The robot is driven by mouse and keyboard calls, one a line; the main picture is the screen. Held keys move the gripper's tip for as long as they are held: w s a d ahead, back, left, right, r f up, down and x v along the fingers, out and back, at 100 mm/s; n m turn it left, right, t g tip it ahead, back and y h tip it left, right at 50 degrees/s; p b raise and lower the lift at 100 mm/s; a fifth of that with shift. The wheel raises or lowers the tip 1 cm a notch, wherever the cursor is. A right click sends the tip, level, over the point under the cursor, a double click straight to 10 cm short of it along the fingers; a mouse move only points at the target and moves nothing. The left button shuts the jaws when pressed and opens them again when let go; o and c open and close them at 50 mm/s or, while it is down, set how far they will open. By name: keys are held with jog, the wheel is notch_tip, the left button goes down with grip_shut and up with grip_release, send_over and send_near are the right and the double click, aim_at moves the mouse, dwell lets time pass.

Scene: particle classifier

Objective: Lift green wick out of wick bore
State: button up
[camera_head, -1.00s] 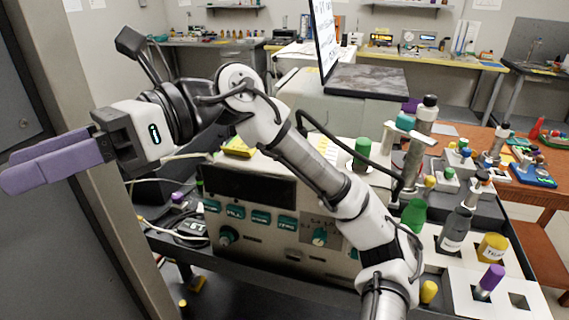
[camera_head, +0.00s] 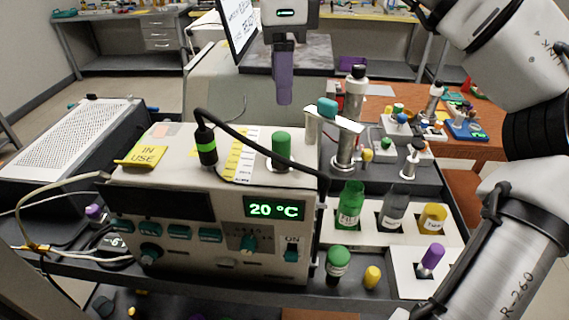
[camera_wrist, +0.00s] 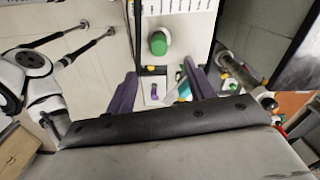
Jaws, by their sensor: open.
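The green wick (camera_head: 281,150) is a green cylinder standing upright on top of the beige instrument (camera_head: 165,190), near its right end. Its lower end and the wick bore are hidden. In the wrist view a round green top, likely the same wick (camera_wrist: 158,43), shows beyond and between the finger lines. My gripper (camera_head: 284,101) has purple fingers pointing down and is above the wick, apart from it. In the wrist view my gripper (camera_wrist: 162,72) has its two fingers wide apart with nothing held between them.
A black plug with a green band (camera_head: 206,147) and a cable stands left of the wick. A teal-capped post (camera_head: 327,108) and a metal column (camera_head: 350,130) stand to the right. Bottles (camera_head: 350,205) sit in a white rack at the front right.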

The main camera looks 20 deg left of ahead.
aim_at(281, 135)
notch_tip(281, 135, down, 12)
jog(key=p, duration=0.2)
jog(key=shift+s+r+p, duration=0.1)
jog(key=shift+r+p, duration=0.05)
jog(key=shift+p, duration=0.15)
grip_shut()
